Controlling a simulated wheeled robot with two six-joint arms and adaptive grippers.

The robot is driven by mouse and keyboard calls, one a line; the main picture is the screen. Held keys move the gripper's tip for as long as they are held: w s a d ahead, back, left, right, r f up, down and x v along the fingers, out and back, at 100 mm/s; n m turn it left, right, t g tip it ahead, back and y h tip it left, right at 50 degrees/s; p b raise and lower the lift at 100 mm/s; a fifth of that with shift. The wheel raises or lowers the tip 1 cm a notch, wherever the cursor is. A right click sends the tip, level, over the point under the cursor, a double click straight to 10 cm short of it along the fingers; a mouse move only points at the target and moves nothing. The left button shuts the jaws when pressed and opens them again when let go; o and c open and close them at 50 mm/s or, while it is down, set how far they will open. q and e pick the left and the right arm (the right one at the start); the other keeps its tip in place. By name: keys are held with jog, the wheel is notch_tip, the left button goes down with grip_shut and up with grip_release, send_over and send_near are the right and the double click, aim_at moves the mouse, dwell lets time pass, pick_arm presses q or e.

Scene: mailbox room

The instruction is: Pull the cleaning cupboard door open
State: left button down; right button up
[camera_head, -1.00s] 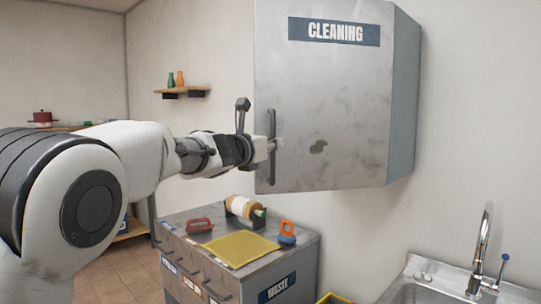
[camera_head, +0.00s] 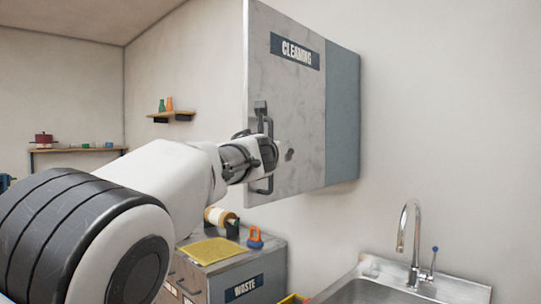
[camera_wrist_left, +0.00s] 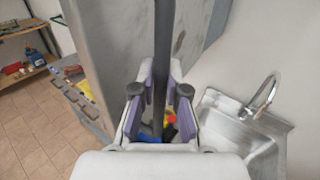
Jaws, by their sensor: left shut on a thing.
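The grey metal cleaning cupboard door (camera_head: 290,120), labelled CLEANING (camera_head: 295,51), is on the wall in the head view. It stands at a steep angle to the cupboard's blue-grey side (camera_head: 342,120), its handle edge towards me. The cupboard's inside is hidden. A dark vertical handle (camera_head: 269,128) is near the door's left edge. My left gripper (camera_head: 275,156) reaches it from the left. In the left wrist view, the handle bar (camera_wrist_left: 163,45) runs between the fingers of my left gripper (camera_wrist_left: 161,82), which is shut on it. My right gripper is not in view.
A waste cabinet (camera_head: 235,272) with a yellow cloth (camera_head: 210,250) stands below the door. A steel sink (camera_head: 365,292) with a tall tap (camera_head: 410,230) is at the lower right. A small wall shelf (camera_head: 172,115) is behind. Floor shows at the left wrist view's left.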

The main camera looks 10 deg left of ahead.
pick_arm(q)
jog(key=shift+s+d+r, duration=0.1)
jog(key=shift+d+r, duration=0.1)
jog(key=shift+d, duration=0.05)
jog(key=shift+a, duration=0.1)
jog(key=c, duration=1.3)
grip_release()
jog(key=shift+o, duration=0.6)
jog(key=shift+d+f, duration=0.15)
jog(key=shift+d, duration=0.05)
jog(key=shift+a, duration=0.15)
jog(key=s, duration=0.7)
jog(key=shift+d, duration=0.2)
